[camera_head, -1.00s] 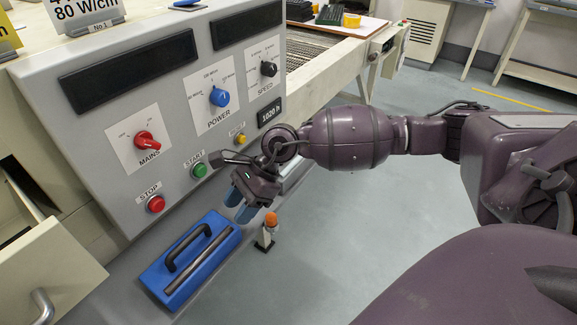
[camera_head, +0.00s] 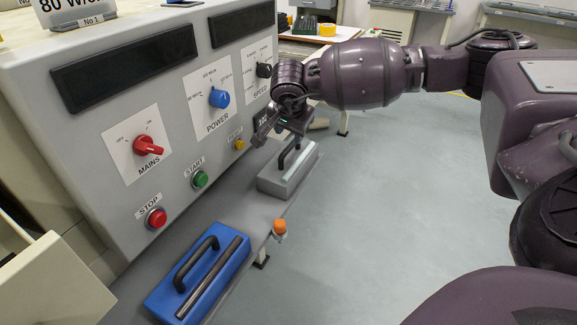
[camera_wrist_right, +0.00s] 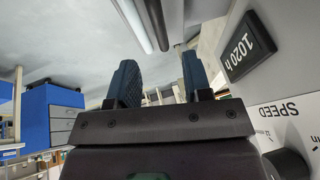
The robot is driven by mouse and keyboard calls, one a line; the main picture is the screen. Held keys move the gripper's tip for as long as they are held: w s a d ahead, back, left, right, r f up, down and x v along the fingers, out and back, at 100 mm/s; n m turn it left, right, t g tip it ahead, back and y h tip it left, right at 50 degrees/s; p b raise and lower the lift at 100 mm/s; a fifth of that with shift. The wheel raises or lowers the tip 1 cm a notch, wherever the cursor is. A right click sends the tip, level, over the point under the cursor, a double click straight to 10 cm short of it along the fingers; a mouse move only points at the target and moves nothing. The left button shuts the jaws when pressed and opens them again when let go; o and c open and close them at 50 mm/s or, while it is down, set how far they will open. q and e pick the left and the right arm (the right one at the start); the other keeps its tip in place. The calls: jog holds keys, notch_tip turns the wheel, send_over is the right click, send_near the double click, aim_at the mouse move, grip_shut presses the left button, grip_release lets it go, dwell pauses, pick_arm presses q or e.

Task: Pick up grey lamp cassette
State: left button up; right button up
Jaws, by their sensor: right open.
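The grey lamp cassette (camera_head: 272,184) lies on the ledge below the control panel, with a black handle and a pale strip on top. My right gripper (camera_head: 281,133) is just above its far end, close to the handle. The fingers are open and nothing is between them. In the right wrist view, the open blue-tipped fingers (camera_wrist_right: 160,82) point toward the cassette's pale strip (camera_wrist_right: 134,22) and dark handle (camera_wrist_right: 156,22). Whether a finger touches the handle cannot be told. My left gripper is out of view.
A blue cassette (camera_head: 222,283) with a black handle lies nearer on the ledge. A small orange-topped item (camera_head: 280,228) stands at the ledge's outer edge. The panel (camera_head: 95,130), with knobs and buttons, rises close beside my right gripper. The floor to the right is open.

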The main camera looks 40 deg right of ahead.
aim_at(289, 146)
jog(key=shift+x, duration=1.1)
jog(key=shift+f, duration=0.4)
jog(key=shift+w, duration=0.15)
jog(key=shift+f+b, duration=0.2)
jog(key=shift+b, duration=0.1)
jog(key=b+x, duration=0.1)
jog(key=x, duration=0.3)
jog(key=shift+a+f+b, duration=0.15)
jog(key=shift+f+b, duration=0.2)
jog(key=shift+f, duration=0.1)
jog(key=shift+w+f, duration=0.1)
jog(key=shift+r, duration=0.2)
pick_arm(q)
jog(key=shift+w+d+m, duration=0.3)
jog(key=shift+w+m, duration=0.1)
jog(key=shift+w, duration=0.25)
pick_arm(e)
grip_shut()
